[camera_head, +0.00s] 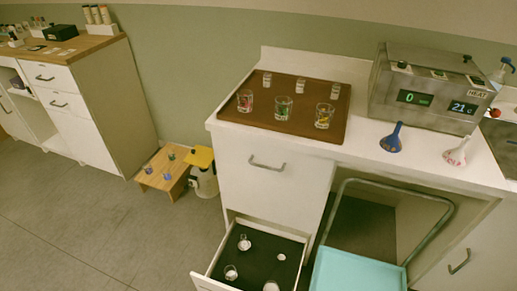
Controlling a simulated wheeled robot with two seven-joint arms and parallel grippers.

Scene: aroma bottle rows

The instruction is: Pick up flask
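No gripper of mine shows in the head view. An open drawer (262,261) with a dark inside is at the bottom centre. It holds small pieces of glassware: one near its back left (244,242), one at its front left (231,272) and a pale one at the lower edge (271,286), partly cut off. A small white piece (281,256) lies to the right. One or more may be a flask, but they are too small to tell. Nothing holds them.
A brown tray (226,113) on the white counter bears several glasses, the front ones with coloured contents. A turquoise cart (357,272) is beside the drawer.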

